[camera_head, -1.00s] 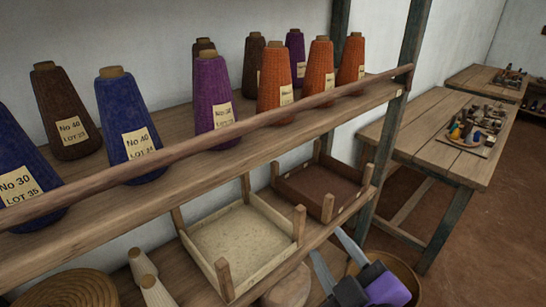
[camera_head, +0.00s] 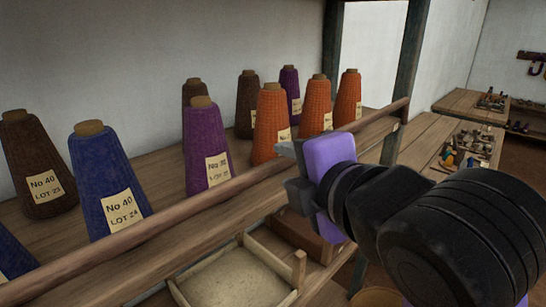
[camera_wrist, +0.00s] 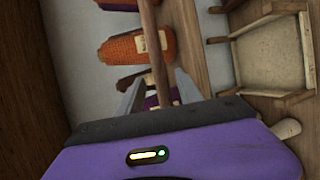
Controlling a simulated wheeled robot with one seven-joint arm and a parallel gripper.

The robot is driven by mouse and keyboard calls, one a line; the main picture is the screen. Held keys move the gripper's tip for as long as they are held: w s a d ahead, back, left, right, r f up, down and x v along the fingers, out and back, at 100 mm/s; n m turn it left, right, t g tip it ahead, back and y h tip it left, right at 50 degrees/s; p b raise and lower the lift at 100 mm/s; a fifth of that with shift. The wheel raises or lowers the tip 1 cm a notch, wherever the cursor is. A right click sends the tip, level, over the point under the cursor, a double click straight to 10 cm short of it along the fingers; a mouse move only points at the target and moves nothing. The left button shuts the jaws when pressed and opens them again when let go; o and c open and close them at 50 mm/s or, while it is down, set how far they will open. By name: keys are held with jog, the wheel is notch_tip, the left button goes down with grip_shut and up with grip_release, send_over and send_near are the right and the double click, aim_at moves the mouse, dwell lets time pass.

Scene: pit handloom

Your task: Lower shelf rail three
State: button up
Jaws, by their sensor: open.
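The brown wooden rail (camera_head: 130,236) runs along the front of the cone shelf (camera_head: 150,259), slanting up to the post at right in the head view. It stands a little above the shelf's front edge, before the yarn cones. My gripper (camera_head: 287,167) is open at the rail's right half. In the wrist view the rail (camera_wrist: 149,34) passes between the two spread grey fingers (camera_wrist: 158,84). I cannot tell whether either finger touches it. My purple gripper body and black wrist hide part of the rail and the shelf edge.
Purple (camera_head: 206,140), blue (camera_head: 103,175), brown (camera_head: 38,170) and orange cones (camera_head: 270,115) stand close behind the rail. A pale tray (camera_head: 232,279) sits on the level below. A dark metal post (camera_head: 405,80) and a worktable (camera_head: 424,140) are at right.

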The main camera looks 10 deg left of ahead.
jog(key=p+x, duration=0.1)
jog(key=x, duration=0.6)
jog(key=shift+s, duration=0.1)
jog(key=shift+c, duration=0.2)
grip_shut()
dwell(1.1)
